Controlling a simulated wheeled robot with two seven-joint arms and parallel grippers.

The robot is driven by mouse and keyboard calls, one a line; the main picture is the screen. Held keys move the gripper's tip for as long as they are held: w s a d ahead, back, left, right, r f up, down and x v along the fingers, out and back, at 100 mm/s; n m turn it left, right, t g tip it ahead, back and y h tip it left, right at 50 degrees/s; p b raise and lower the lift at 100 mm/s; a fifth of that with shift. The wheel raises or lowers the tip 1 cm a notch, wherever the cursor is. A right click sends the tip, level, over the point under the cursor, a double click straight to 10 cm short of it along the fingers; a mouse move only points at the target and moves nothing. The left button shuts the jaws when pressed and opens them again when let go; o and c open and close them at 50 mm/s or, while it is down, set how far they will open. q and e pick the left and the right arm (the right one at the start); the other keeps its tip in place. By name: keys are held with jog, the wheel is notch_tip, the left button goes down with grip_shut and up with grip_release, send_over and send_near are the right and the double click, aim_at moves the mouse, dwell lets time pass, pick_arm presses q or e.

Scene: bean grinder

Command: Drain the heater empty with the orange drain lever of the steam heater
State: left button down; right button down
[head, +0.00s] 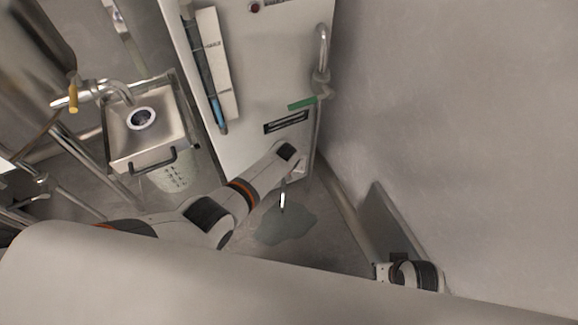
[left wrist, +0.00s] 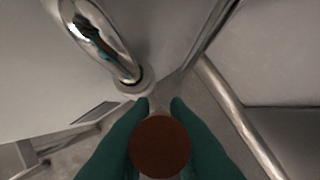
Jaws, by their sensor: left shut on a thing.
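The steam heater (head: 255,60) is the tall pale cabinet in the head view. Its drain lever (left wrist: 160,147) shows in the left wrist view as a dark reddish-brown round end between my left gripper's (left wrist: 160,108) green fingers, which are shut on it. In the head view my left gripper (head: 298,168) is at the heater's lower right edge, and my wrist hides the lever. A pale stream (head: 283,194) falls below it to a puddle (head: 286,228) on the floor. The sight tube (head: 208,75) shows blue at its lower end. My right gripper (head: 382,271) is low right; its fingers are unclear.
A green lever (head: 302,103) and a bent metal pipe (head: 321,50) are on the heater's right side. A wall (head: 460,120) stands close to the right. A small steel sink (head: 150,137) with a tap is left. A white perforated bin (head: 172,177) stands beneath it.

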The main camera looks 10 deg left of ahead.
dwell(0.4)
pick_arm(q)
jog(key=c, duration=1.4)
grip_release()
